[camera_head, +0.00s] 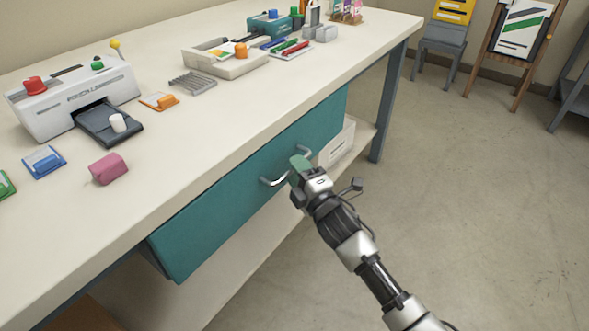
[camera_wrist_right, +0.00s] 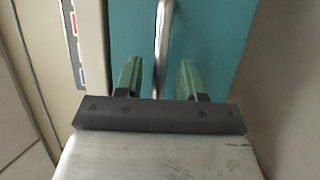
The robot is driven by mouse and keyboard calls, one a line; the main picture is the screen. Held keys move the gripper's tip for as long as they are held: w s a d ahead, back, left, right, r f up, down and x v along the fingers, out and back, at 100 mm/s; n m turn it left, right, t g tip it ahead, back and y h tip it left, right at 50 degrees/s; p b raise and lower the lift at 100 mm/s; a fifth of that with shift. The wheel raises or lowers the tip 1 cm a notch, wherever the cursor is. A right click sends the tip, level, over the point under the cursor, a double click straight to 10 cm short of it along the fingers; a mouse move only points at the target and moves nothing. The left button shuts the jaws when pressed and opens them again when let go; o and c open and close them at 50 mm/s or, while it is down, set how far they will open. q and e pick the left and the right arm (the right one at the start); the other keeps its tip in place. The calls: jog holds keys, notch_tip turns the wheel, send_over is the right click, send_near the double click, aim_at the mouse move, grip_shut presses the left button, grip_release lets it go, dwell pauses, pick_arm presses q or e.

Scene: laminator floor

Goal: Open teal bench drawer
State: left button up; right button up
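The teal bench drawer (camera_head: 222,213) is set under the white bench top, and its front looks flush or nearly so; I cannot tell if it stands out at all. A silver bar handle (camera_head: 272,182) is on its front, partly hidden by my right gripper (camera_head: 300,165). In the right wrist view, the two green fingers of the right gripper (camera_wrist_right: 158,80) are apart, with the handle (camera_wrist_right: 162,40) running between them. A gap shows on both sides of the bar. The teal drawer front (camera_wrist_right: 222,35) fills the background there. My left gripper is not in view.
The white bench top (camera_head: 200,120) carries a laminator (camera_head: 75,95), a pink block (camera_head: 108,169), a beige tray (camera_head: 225,62) and several small items. A blue-grey bench leg (camera_head: 388,100) stands right of the drawer. The floor (camera_head: 480,200) in front is clear.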

jog(key=shift+w+a+r, duration=0.1)
jog(key=shift+w+a, duration=0.2)
jog(key=shift+w, duration=0.25)
grip_shut()
